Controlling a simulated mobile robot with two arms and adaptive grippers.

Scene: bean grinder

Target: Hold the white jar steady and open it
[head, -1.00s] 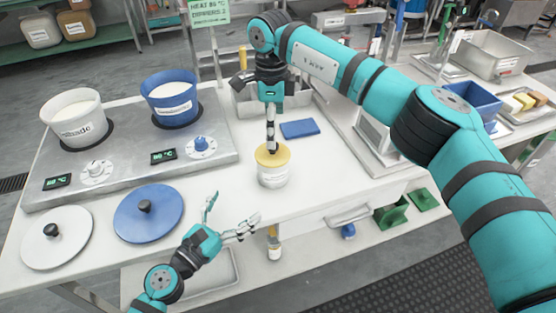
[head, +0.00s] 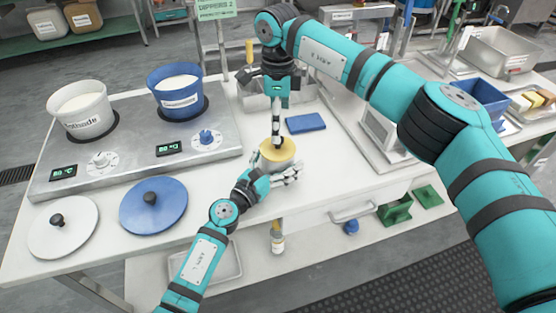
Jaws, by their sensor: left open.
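The white jar (head: 276,165) with a yellow lid (head: 278,149) stands upright on the white worktop, near its front edge. My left gripper (head: 285,172) is open at the front of the jar, with its fingers reaching across the jar's lower body. I cannot tell whether they touch it. Part of the jar is hidden behind the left gripper. My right gripper (head: 276,138) points straight down from above, with its fingertips at the top of the lid. Its fingers look close together, but I cannot tell whether they grip anything.
A hot plate (head: 140,150) with a white pot (head: 83,110) and a blue pot (head: 176,92) stands at the left. A white lid (head: 75,235) and a blue lid (head: 165,212) lie before it. A blue pad (head: 305,123) lies behind the jar to the right.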

